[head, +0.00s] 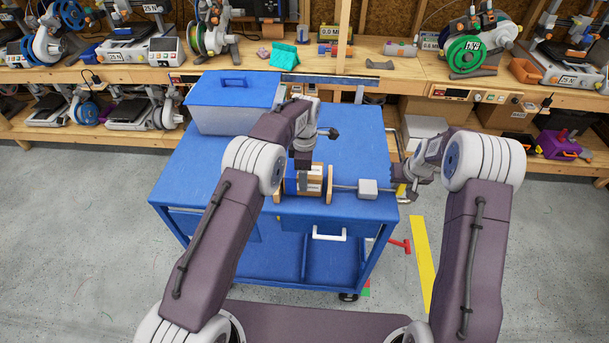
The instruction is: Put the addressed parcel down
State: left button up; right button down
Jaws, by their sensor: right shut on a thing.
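A small brown parcel (314,171) with white labels shows on the blue cart top, between two upright wooden end pieces with blue between them. My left gripper (303,182) points down at it, with dark fingers in front of the parcel. Whether those fingers press on it I cannot tell. A thin grey rod runs right from the wooden piece to a light grey block (368,189). My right gripper (394,189) is at the block's right side and appears shut on it. Its fingertips are small and hard to make out.
The blue cart (185,180) bears a lidded blue-and-grey bin (235,95) at its back left. Its front left top is clear. Behind it, a wooden workbench (400,80) carries printers and spools. A red tool (399,245) and yellow floor stripe (421,250) lie at right.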

pick_arm(q)
jog(key=shift+f, duration=0.25)
jog(key=o, duration=1.8)
jog(key=shift+f, duration=0.15)
